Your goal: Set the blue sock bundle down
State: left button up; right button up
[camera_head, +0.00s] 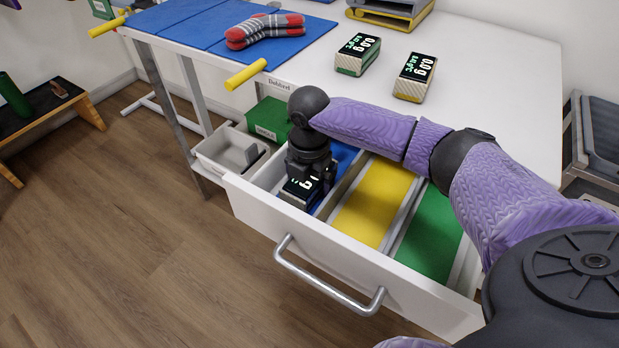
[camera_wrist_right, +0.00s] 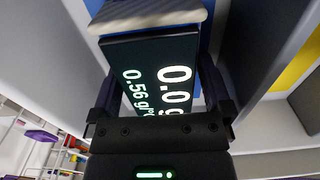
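No blue sock bundle shows in either view. My right gripper (camera_head: 303,185) points down into the drawer's blue compartment (camera_head: 342,157). In the right wrist view its fingers flank a dark box with a lit display (camera_wrist_right: 160,75) reading 0.0 g and appear shut on it. In the head view part of this box (camera_head: 297,190) shows below the gripper, near the drawer's front wall; whether it touches the floor is hidden. A red and grey striped sock bundle (camera_head: 264,30) lies on the blue mat (camera_head: 190,25) on the table. My left gripper is out of view.
The open white drawer (camera_head: 340,265) also has yellow (camera_head: 373,203) and green (camera_head: 430,235) compartments, both empty where visible. Two similar display boxes (camera_head: 357,55) (camera_head: 414,77) stand on the white tabletop (camera_head: 490,75). A grey bin (camera_head: 228,150) stands left of the drawer.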

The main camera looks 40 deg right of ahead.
pick_arm(q)
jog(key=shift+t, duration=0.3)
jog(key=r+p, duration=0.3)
jog(key=p, duration=0.1)
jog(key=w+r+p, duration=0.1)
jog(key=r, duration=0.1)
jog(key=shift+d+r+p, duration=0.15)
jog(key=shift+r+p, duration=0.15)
jog(key=shift+p, duration=0.1)
pick_arm(e)
notch_tip(320, 180, up, 12)
jog(key=shift+r, duration=0.15)
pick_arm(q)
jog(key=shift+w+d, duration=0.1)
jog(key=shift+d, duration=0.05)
